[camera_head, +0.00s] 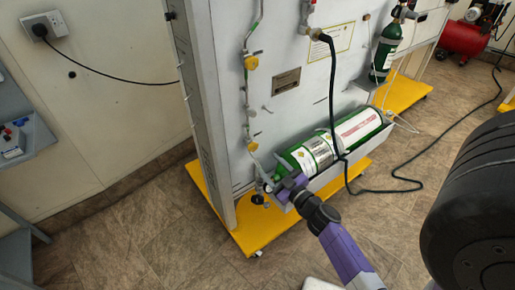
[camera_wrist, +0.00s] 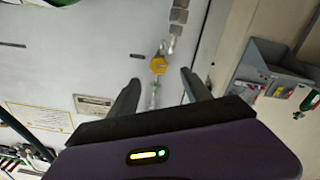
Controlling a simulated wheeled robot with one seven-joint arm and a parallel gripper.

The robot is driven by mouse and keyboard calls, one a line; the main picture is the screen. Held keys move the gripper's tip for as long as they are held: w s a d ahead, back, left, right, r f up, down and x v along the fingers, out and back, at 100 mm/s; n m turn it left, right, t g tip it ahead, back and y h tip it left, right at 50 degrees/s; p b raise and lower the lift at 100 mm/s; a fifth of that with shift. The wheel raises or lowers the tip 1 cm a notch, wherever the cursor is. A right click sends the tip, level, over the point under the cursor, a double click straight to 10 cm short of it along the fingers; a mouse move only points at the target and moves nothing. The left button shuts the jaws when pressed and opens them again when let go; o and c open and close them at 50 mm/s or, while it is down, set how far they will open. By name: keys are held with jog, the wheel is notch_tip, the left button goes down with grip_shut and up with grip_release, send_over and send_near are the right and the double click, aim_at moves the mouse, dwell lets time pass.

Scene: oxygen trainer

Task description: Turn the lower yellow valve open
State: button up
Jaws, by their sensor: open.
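The lower yellow valve (camera_head: 253,147) sits on a thin vertical pipe on the grey panel, below the upper yellow valve (camera_head: 250,62). My purple gripper (camera_head: 276,188) is low in front of the panel, below the lower valve in the head view; its fingers are hard to make out there. In the wrist view, which looks upside down, a yellow valve (camera_wrist: 158,66), apparently the lower one, appears between and just beyond the two dark fingertips. My gripper (camera_wrist: 160,77) is open and empty. No contact with the valve shows.
A green cylinder (camera_head: 318,150) lies in a grey tray beside the pipe's foot. A black hose (camera_head: 333,100) hangs over it. The panel stands on a yellow base (camera_head: 258,232). A grey unit (camera_head: 22,140) stands at the left. The floor in front is mostly clear.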

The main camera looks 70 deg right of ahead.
aim_at(254, 147)
jog(key=shift+w+d+r+m+p, duration=0.15)
jog(key=shift+d+r+m+p, duration=0.1)
jog(key=shift+m+p, duration=0.4)
jog(key=shift+w+d+r+m+p, duration=0.2)
jog(key=shift+m+p, duration=0.2)
jog(key=shift+m, duration=0.45)
jog(key=shift+y, duration=0.4)
jog(key=shift+b+x, duration=0.6)
jog(key=shift+x, duration=3.2)
grip_shut()
